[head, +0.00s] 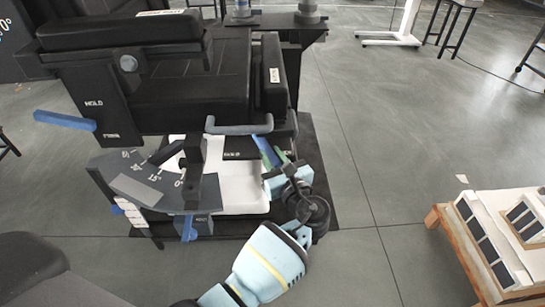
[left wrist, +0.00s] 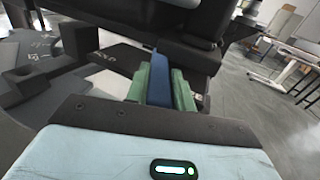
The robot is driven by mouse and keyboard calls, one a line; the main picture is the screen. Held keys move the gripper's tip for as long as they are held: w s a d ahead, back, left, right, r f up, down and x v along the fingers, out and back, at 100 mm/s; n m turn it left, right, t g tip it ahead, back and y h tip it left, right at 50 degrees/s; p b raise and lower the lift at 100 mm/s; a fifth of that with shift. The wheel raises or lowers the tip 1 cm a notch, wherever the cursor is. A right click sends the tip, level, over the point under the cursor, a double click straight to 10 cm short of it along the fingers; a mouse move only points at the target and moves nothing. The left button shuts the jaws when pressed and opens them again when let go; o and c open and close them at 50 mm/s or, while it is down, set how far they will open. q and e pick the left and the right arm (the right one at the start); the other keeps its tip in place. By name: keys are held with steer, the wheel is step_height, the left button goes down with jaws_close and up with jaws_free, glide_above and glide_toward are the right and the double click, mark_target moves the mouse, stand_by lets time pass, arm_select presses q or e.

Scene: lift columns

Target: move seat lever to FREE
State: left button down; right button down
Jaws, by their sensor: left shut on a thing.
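In the left wrist view the blue lever (left wrist: 159,82) stands between the two green finger pads (left wrist: 160,88), touching both. A small white label (head: 231,154) lies just left of the lever, too small to read surely. The lever's lower end is hidden by the gripper. My right gripper is not in view.
Another blue lever (head: 65,120) sits at the left by HOLD-like lettering, and a blue pedal (head: 189,229) is low in front. A grey angle scale (head: 150,185) and a grey handle (head: 238,127) are close by.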

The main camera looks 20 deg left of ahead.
arm_select(q)
steer(key=shift+r, duration=0.15)
steer(key=c, duration=1.2)
jaws_free()
steer(key=shift+w, duration=0.1)
